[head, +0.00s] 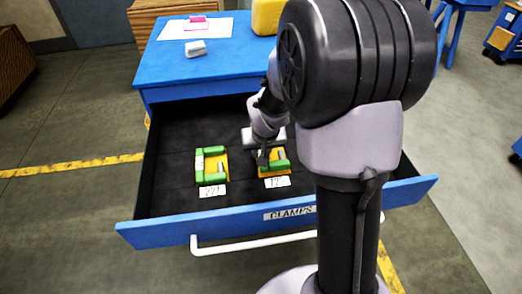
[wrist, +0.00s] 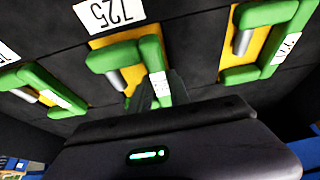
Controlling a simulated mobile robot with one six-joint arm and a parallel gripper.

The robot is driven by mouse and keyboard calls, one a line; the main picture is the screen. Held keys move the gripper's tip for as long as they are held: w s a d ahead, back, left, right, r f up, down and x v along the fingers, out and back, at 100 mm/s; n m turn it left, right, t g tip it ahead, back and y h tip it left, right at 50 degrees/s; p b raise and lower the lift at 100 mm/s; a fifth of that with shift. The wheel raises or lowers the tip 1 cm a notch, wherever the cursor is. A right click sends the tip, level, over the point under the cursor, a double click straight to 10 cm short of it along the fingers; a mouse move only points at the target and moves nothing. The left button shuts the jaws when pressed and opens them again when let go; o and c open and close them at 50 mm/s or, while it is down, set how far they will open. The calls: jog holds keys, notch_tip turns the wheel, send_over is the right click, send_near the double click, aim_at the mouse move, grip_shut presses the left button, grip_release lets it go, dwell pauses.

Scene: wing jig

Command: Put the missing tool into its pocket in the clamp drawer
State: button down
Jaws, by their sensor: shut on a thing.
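A green C-shaped clamp (wrist: 151,52) with a grey screw and a white tag lies over a yellow pocket (wrist: 99,43) in the wrist view. My gripper (wrist: 160,92) is shut on the clamp's green body. In the head view my gripper (head: 263,156) reaches down into the open clamp drawer (head: 180,125), at the same clamp (head: 281,164). The clamp lies flat at the pocket, and some yellow still shows. I cannot tell whether it is fully seated. The fingertips are partly hidden by the clamp and the gripper body.
Another green clamp (head: 211,151) sits in a yellow pocket to the left, behind a number card (head: 212,191). The wrist view shows clamps on both sides, right (wrist: 286,50) and left (wrist: 40,82). The drawer's blue front (head: 170,232) and the blue worktop (head: 160,68) bound the space.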

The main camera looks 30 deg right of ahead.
jog(key=shift+f+b, duration=0.5)
jog(key=shift+b, duration=0.2)
dwell(0.3)
jog(key=c, duration=1.1)
grip_release()
jog(key=shift+c, duration=0.2)
jog(key=p+v, duration=0.7)
jog(key=v, duration=1.1)
jog(key=s+a+r+y, duration=0.1)
jog(key=s+a+r, duration=0.2)
jog(key=s+a, duration=0.3)
jog(key=s+a+r+m+t+y, duration=0.1)
jog(key=s+a+r+y, duration=0.1)
jog(key=s+a+r, duration=0.2)
jog(key=s+a, duration=0.3)
jog(key=s, duration=0.4)
jog(key=shift+r+t, duration=0.3)
jog(key=shift+r, duration=0.05)
